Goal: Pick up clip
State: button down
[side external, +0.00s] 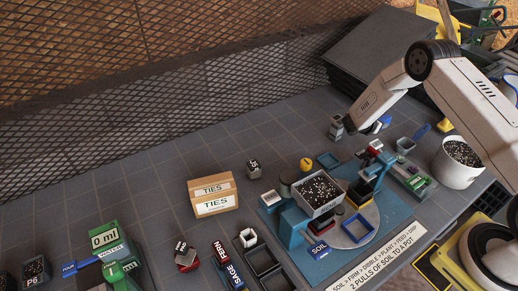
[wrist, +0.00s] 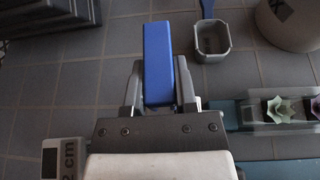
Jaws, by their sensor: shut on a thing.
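The clip (wrist: 158,62) is a plain blue, long block in the wrist view, with its far end pointing away from me. My gripper (wrist: 160,88) is shut on it, one grey finger along each side. In the side external view, the clip (side external: 385,121) shows as a small blue patch at the end of my gripper (side external: 376,126), low near the back right of the bench. The forearm partly hides the gripper there. I cannot tell whether the clip touches the bench.
A grey cup (wrist: 212,41) stands right of the clip, with a blue-handled tool (wrist: 207,9) beyond it. A block marked 2 cm (wrist: 65,160) is at lower left. A white soil pot (side external: 460,165) stands to the right. Dark stacked slabs (side external: 365,60) stand behind.

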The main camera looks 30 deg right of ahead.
jog(key=s+a+r, duration=0.3)
jog(key=s, duration=0.4)
jog(key=shift+a+r, duration=0.25)
jog(key=shift+a, duration=0.05)
dwell(0.5)
